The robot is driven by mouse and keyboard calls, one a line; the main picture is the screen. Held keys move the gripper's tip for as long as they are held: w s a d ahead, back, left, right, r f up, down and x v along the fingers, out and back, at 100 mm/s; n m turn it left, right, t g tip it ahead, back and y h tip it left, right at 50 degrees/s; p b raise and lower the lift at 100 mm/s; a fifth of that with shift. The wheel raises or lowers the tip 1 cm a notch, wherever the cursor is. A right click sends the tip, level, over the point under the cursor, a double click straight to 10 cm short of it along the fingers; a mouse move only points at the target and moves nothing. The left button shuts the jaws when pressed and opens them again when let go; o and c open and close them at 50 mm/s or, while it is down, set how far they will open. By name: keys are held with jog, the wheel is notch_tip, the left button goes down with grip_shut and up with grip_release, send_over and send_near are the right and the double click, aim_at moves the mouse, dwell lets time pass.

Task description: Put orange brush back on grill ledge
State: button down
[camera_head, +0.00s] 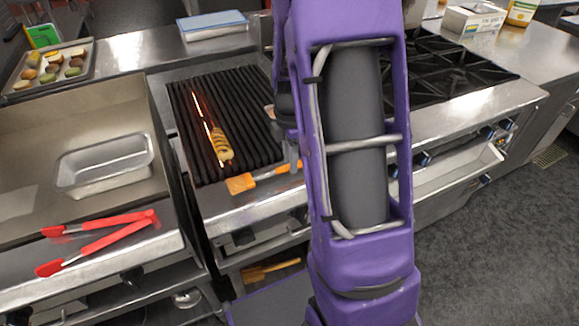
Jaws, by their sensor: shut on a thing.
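The orange brush (241,184) is at the front of the grill, over or on the steel ledge (225,202). Its flat orange head points left and its handle runs right, towards my purple arm. I cannot tell whether it touches the ledge. My gripper (293,162) is mostly hidden behind the arm; a grey finger part shows at the handle. It is shut on the handle. The black grill grate (245,110) lies just behind, with a browned food piece (221,145) on it.
Red tongs (100,238) and a metal pan (105,165) lie on the griddle station at left. Stove burners (450,75) stand right of my arm. A yellow-orange utensil (270,270) lies on the shelf below. A vegetable tray (50,68) stands at back left.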

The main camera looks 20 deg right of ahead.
jog(key=shift+f, duration=1.25)
jog(key=shift+f, duration=0.25)
jog(key=c, duration=0.7)
grip_release()
jog(key=shift+r, duration=0.1)
jog(key=shift+r, duration=0.1)
notch_tip(320, 180, up, 12)
jog(key=shift+r+p, duration=0.1)
jog(key=shift+p, duration=0.25)
jog(key=shift+w, duration=0.1)
